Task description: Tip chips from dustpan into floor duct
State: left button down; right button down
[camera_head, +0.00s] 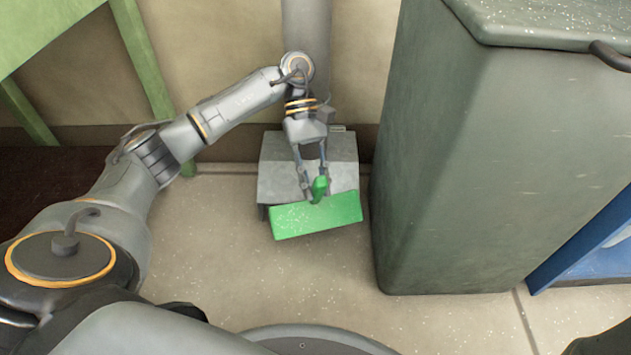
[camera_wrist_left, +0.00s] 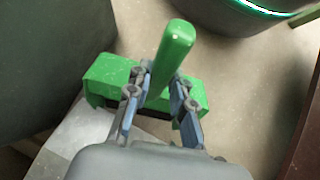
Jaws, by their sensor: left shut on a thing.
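The green dustpan (camera_head: 318,216) is at the front of the grey floor duct (camera_head: 268,180), just in front of and partly over its front edge. White specks that look like chips show on the dustpan's surface. My left gripper (camera_head: 312,180) is shut on the dustpan's green handle (camera_head: 320,188). In the left wrist view the handle (camera_wrist_left: 172,55) stands between the fingers (camera_wrist_left: 160,95), and the green dustpan body (camera_wrist_left: 108,72) lies behind them. The duct's opening is hidden by the dustpan. My right gripper is not in view.
A tall grey-green bin or cabinet (camera_head: 480,150) stands close on the right, with a blue object (camera_head: 585,250) beyond it. A vertical grey pipe (camera_head: 307,30) rises behind the duct. Green legs (camera_head: 145,60) stand at left. Pale specks dot the open floor (camera_head: 230,265) in front.

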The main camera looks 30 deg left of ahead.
pick_arm(q)
jog(key=shift+r, duration=0.3)
notch_tip(320, 180, up, 7)
jog(key=t+y+p, duration=0.3)
jog(key=t+y, duration=0.3)
jog(key=shift+f+y, duration=0.15)
jog(key=shift+y, duration=0.15)
jog(key=shift+w+r+t+y, duration=0.1)
jog(key=shift+r+t+y, duration=0.4)
jog(key=shift+y, duration=0.1)
jog(key=c, duration=1.8)
grip_release()
jog(key=shift+c, duration=0.2)
jog(key=shift+f, duration=0.1)
grip_shut()
